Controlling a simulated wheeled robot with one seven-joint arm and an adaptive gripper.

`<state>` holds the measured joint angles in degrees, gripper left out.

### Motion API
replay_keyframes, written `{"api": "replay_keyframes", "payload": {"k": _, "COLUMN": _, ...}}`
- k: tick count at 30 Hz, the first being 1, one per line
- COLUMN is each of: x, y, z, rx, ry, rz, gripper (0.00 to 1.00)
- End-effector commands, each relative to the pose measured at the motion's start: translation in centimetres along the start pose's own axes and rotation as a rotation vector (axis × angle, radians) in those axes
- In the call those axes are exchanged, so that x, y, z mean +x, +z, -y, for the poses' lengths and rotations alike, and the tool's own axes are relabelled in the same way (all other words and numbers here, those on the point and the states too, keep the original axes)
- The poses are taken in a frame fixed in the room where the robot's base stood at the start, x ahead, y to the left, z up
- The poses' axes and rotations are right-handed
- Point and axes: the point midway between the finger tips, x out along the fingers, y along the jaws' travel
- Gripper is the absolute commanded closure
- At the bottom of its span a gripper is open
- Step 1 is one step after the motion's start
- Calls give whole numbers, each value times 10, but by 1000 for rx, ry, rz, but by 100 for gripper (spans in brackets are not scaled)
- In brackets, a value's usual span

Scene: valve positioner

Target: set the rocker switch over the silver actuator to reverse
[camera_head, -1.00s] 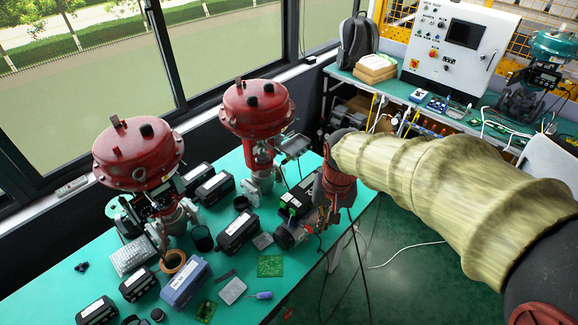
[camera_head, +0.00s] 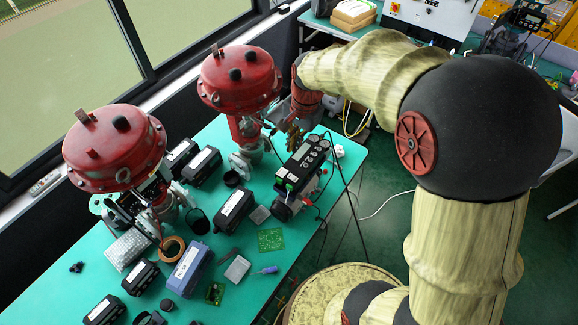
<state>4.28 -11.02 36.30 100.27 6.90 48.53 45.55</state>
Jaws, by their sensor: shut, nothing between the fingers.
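My gripper (camera_head: 294,138) hangs below my red wrist, behind the far end of a black boxy unit and near the right edge of the green bench (camera_head: 338,205). It looks shut and empty; its tips are small and partly hidden. The black boxy unit (camera_head: 304,163) has round dials or buttons on top and a green connector at its near end. A silver-grey cylindrical body (camera_head: 287,208), which may be the silver actuator, shows below its near end. The rocker switch is too small to make out, so its setting cannot be told.
Two red-domed valve actuators (camera_head: 115,147) (camera_head: 240,78) stand on the bench to the left. Several black boxes, a blue box (camera_head: 187,270), a green circuit board (camera_head: 271,239) and a screwdriver (camera_head: 264,270) lie nearby. Dark cables hang off the bench's right edge.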

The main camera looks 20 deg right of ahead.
Motion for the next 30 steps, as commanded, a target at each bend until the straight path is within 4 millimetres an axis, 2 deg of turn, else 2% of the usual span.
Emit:
{"api": "replay_keyframes", "payload": {"k": 5, "x": 1, "y": 0, "z": 0, "rx": -1, "ry": 0, "rz": 0, "gripper": 100}}
{"api": "replay_keyframes", "payload": {"k": 10, "x": 15, "y": 1, "z": -1, "rx": -2, "ry": 3, "rz": 3, "gripper": 100}}
{"api": "replay_keyframes", "payload": {"k": 24, "x": 103, "y": 1, "z": -1, "rx": -3, "ry": 2, "rz": 2, "gripper": 100}}
{"api": "replay_keyframes", "payload": {"k": 30, "x": 129, "y": 0, "z": 0, "rx": -3, "ry": 1, "rz": 0, "gripper": 100}}
